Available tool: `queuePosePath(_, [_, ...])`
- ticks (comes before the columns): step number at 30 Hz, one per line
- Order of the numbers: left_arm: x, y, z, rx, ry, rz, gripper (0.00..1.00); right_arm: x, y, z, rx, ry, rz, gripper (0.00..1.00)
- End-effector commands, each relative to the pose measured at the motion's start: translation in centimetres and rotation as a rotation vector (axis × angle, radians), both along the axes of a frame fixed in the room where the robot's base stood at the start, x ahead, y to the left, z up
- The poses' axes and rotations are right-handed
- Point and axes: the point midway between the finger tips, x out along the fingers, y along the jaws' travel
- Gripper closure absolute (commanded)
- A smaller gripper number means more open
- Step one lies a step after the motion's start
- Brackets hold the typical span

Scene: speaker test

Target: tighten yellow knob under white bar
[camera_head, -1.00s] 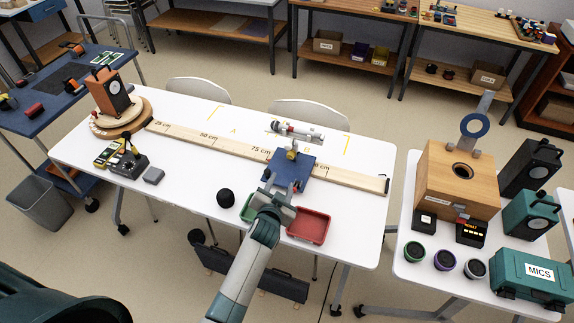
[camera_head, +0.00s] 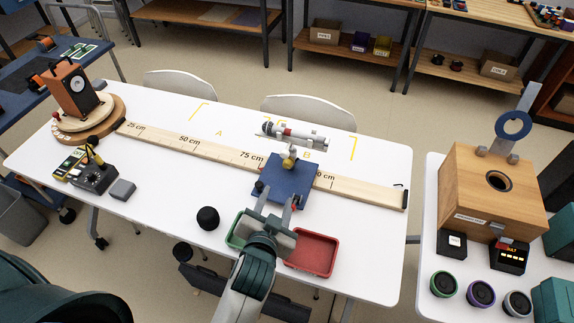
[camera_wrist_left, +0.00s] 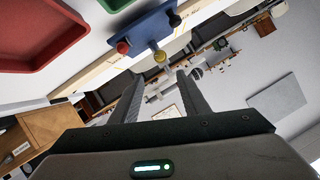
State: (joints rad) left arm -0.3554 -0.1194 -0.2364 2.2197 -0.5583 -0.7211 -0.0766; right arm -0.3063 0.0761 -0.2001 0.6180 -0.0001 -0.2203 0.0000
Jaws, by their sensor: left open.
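The yellow knob (camera_head: 289,162) sits under the white bar (camera_head: 297,136), above the blue carriage (camera_head: 286,182) on the wooden rail. In the left wrist view the yellow knob (camera_wrist_left: 160,57) shows just beyond the fingertips, roughly between them. My left gripper (camera_head: 279,200) is open and empty at the near edge of the blue carriage, short of the yellow knob. In the left wrist view both fingers of the left gripper (camera_wrist_left: 160,78) are spread apart. A red knob (camera_wrist_left: 123,47) and a black knob (camera_wrist_left: 174,19) also show on the carriage. My right gripper is not in view.
A green tray (camera_head: 236,236) and a red tray (camera_head: 311,252) lie beside my left gripper. The wooden rail (camera_head: 200,147) with centimetre marks runs across the white table. A wooden box (camera_head: 470,200) stands on the right table.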

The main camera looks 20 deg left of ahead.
Motion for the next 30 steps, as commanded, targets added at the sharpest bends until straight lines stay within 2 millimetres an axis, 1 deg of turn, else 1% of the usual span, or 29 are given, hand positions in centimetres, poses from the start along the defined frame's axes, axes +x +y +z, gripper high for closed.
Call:
queuePosePath(2, [0.0,0.0,0.0,0.000,0.000,0.000,0.58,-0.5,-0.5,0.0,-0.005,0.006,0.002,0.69])
queuePosePath(5, [0.1,0.0,0.0,0.000,0.000,0.000,0.58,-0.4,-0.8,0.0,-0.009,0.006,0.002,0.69])
queuePosePath(10, [0.5,0.0,-0.1,0.001,-0.001,-0.001,0.58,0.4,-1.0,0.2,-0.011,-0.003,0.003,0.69])
queuePosePath(14, [1.4,0.2,-0.4,0.001,-0.002,-0.001,0.58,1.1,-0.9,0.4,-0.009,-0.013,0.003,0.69])
queuePosePath(20, [3.9,0.5,-1.2,0.001,-0.001,-0.001,0.58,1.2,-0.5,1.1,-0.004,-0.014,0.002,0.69])
queuePosePath(25, [6.6,0.9,-2.3,0.002,0.000,-0.001,0.58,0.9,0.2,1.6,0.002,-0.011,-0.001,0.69])
queuePosePath(30, [9.4,1.2,-3.3,0.001,0.001,-0.001,0.58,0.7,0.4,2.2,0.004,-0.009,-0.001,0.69])
